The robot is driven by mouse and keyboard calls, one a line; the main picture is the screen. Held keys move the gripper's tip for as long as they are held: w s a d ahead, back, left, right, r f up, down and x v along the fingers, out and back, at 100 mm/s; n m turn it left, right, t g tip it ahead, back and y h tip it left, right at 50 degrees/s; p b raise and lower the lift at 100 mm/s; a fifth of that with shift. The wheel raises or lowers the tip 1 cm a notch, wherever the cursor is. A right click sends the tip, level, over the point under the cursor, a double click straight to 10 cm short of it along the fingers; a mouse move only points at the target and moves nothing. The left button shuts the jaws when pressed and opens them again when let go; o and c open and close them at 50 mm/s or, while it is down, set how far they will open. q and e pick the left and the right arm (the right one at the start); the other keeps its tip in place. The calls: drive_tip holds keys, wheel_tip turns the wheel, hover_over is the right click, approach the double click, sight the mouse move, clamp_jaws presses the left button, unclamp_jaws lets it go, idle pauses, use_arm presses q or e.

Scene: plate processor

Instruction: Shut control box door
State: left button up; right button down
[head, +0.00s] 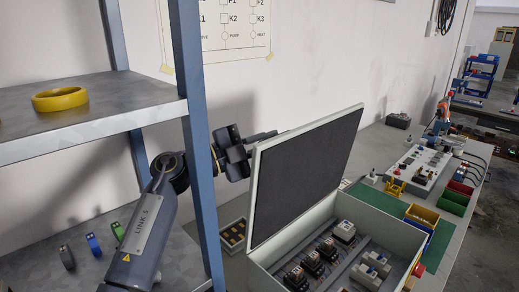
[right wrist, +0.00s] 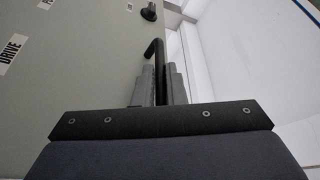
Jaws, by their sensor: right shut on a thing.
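The control box (head: 410,237) stands on the bench with its interior showing. Its door (head: 303,175) stands raised and tilted, hinged at the box's left side, dark lining facing right. In the head view my right gripper (head: 262,137) is on the outer side of the door, near its upper left edge. In the right wrist view the door's grey outer face (right wrist: 70,70) fills the left side. There my right gripper (right wrist: 160,85) is shut on a black bent handle (right wrist: 153,50). Where the handle joins the door is unclear. My left gripper is not in view.
A shelf unit (head: 95,100) with a blue post and a yellow ring (head: 60,99) stands at the left, close to my arm. Relays and small modules (head: 325,248) sit inside the box. Coloured bins (head: 422,215) and a white panel (head: 418,165) stand to its right.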

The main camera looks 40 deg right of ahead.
drive_tip(key=c, duration=1.5)
unclamp_jaws()
drive_tip(key=shift+w, duration=0.1)
drive_tip(key=b+v, duration=0.1)
drive_tip(key=v, duration=0.7)
drive_tip(key=shift+d, duration=0.15)
